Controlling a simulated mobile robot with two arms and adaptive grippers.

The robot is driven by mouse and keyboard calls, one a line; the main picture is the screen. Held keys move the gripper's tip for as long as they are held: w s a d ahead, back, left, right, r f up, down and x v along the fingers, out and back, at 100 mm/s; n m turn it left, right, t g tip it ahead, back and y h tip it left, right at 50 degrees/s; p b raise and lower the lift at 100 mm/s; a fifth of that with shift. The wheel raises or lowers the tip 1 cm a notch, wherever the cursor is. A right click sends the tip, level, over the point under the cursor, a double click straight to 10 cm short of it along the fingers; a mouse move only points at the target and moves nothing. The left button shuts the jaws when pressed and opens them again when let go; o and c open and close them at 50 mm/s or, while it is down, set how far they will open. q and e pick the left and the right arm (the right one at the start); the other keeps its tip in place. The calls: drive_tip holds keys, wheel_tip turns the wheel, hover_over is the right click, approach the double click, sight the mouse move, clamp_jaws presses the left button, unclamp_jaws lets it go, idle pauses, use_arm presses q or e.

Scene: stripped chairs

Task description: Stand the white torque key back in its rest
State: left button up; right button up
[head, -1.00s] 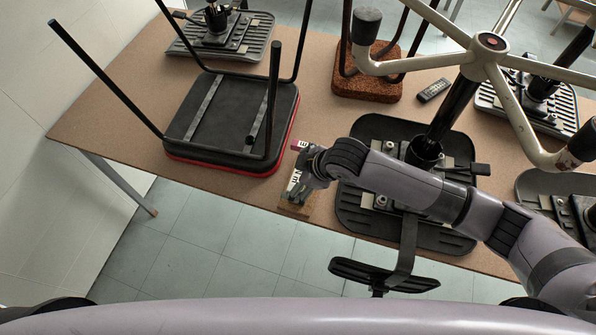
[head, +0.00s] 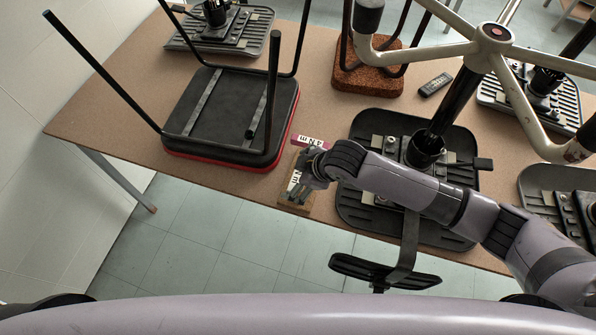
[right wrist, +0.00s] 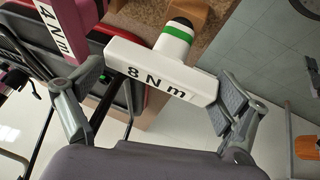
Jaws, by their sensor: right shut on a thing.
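The white torque key (right wrist: 160,70), marked "8 N m" and with a green band, lies between the fingers of my right gripper (right wrist: 160,80) in the right wrist view. The gripper is shut on its crossbar. In the head view my right gripper (head: 311,182) is over the wooden rest (head: 299,206) at the table's front edge, and the white key (head: 294,180) is partly hidden by it. I cannot tell whether the key's tip touches the rest. A maroon key (head: 312,142) marked "4 N m" is just behind; it also shows in the right wrist view (right wrist: 50,28). My left gripper is out of view.
An upturned black seat with a red edge (head: 285,152) and raised metal legs is left of the rest. A black chair mechanism plate (head: 360,135) is close on the right, under my right arm. A remote (head: 436,85) lies farther back. Bare table (head: 110,110) shows at the left.

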drive_tip(key=shift+f, duration=0.25)
drive_tip(key=o, duration=1.6)
drive_tip(key=shift+o, duration=0.3)
drive_tip(key=shift+r, duration=0.1)
drive_tip(key=v, duration=1.2)
